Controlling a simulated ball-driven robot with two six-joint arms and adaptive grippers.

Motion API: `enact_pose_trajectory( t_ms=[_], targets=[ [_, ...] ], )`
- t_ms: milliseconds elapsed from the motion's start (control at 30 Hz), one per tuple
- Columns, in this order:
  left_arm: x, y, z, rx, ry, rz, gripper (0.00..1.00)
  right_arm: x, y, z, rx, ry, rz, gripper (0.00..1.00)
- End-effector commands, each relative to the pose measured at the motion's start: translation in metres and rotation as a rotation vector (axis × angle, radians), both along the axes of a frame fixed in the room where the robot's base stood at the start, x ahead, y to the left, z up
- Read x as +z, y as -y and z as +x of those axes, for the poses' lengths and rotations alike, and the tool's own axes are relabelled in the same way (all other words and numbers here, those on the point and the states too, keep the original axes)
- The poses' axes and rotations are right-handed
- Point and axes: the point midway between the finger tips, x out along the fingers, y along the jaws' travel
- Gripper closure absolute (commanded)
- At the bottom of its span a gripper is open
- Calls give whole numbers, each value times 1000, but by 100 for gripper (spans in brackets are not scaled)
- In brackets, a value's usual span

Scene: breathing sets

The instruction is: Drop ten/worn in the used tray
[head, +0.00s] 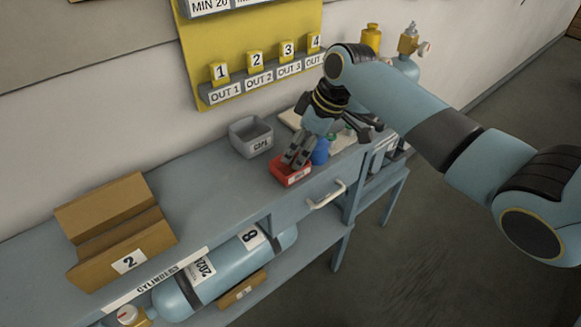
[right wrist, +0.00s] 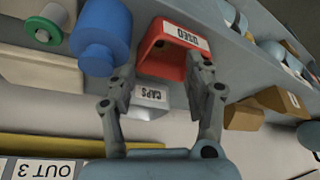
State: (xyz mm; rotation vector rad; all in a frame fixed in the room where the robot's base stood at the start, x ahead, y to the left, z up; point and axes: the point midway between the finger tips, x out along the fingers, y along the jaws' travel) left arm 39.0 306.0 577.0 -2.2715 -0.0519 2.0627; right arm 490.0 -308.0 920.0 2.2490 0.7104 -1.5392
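The red used tray (head: 291,173) sits on the bench near its front edge; in the right wrist view its labelled wall (right wrist: 187,35) shows beyond my fingertips. My right gripper (head: 298,153) is just above the tray, pointing down at it. In the right wrist view the fingers (right wrist: 166,68) are spread apart with nothing visible held between them. I cannot pick out a thing marked ten or worn, and the tray's inside is mostly hidden. My left gripper is not in view.
A grey caps tray (head: 250,138) stands behind the used tray. A blue part (head: 320,151) stands close on its right. A brown box marked 2 (head: 122,235) is on the left of the bench; bare bench lies between. A cylinder (head: 215,270) lies on the lower shelf.

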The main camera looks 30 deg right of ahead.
Motion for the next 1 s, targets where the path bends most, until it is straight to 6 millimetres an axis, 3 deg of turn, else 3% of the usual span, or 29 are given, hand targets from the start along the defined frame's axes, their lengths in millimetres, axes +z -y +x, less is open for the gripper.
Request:
enact_pose_trajectory(
  t_ms=[267,700,1000],
  targets=[
    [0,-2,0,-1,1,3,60,5,2,-2,0,1,-1,48],
    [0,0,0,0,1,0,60,87,22,-27,2,2,-5,48],
    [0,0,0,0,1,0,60,111,26,-35,1,-1,-1,48]
  ],
)
